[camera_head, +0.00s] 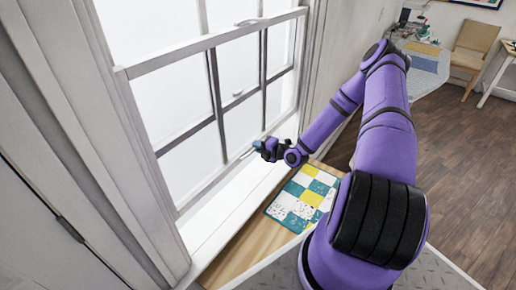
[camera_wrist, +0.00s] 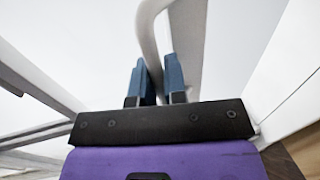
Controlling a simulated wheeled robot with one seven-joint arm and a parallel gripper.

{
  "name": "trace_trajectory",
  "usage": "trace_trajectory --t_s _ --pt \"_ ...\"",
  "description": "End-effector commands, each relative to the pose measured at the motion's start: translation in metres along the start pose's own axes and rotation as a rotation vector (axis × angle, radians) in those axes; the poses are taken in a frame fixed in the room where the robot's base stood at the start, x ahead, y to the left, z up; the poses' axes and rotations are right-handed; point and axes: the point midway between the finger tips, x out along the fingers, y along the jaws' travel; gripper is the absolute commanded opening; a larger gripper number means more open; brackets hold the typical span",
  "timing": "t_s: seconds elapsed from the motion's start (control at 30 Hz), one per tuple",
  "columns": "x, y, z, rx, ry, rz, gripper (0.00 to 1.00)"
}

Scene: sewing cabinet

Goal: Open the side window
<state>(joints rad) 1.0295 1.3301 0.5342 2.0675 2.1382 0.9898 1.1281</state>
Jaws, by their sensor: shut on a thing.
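The side window (camera_head: 215,42) fills the left of the head view, with a white frame and several panes split by grey bars. A pale curved handle (camera_wrist: 149,28) rises between my gripper's blue fingers in the wrist view. My gripper (camera_wrist: 154,75) is shut on this handle, with one finger on each side. In the head view my gripper (camera_head: 258,146) is at the lower part of the window, near its bottom rail. The fingers hide part of the handle. I cannot tell whether there is a gap under the lower sash.
A wooden surface (camera_head: 232,262) runs below the window. A patchwork quilt piece (camera_head: 303,198) in teal, white and yellow lies on it, below my forearm. A sewing table (camera_head: 428,66) and a wooden chair (camera_head: 473,48) stand at the far right, with open floor (camera_head: 468,150) before them.

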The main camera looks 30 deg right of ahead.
Motion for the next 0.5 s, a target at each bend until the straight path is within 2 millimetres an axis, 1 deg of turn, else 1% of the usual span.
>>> trace_trajectory --t_s 0.07,0.1,0.17,0.2,0.5 --pt "0.0000 0.0005 0.0008 -0.001 -0.002 0.002 0.00" --pt "0.0000 0.0004 0.0009 -0.001 -0.002 0.001 0.19" --pt "0.0001 0.0003 0.0008 -0.001 -0.002 0.001 0.33" --pt "0.0001 0.0002 0.0008 0.000 -0.001 0.001 0.37" --pt "-0.0019 -0.0002 0.0007 0.000 -0.001 0.000 0.37"
